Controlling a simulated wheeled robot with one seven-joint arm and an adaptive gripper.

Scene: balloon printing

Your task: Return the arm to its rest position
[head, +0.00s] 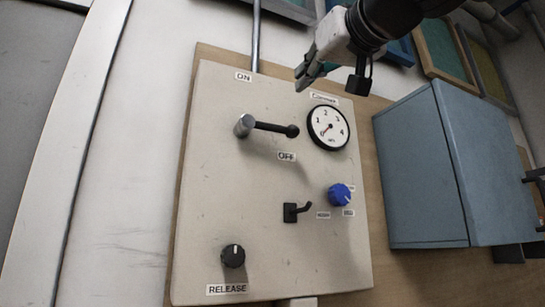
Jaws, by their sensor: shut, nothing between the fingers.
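My gripper (305,77) shows at the top of the head view, at the end of my dark arm coming in from the upper right. It is shut and empty, above the top edge of the pale control panel (215,190) and apart from the lever. The panel carries a black lever (270,127) between the ON and OFF labels, and a round gauge (328,128) with its needle toward the low end. A blue knob (339,194), a small black hook-like switch (293,212) and a black RELEASE knob (233,256) sit lower down.
A blue-grey box (430,170) stands right of the panel. A metal pipe (256,40) runs up from the panel's top edge. Coloured framed trays (440,50) lie at the top right. The white surface (130,150) to the left is clear.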

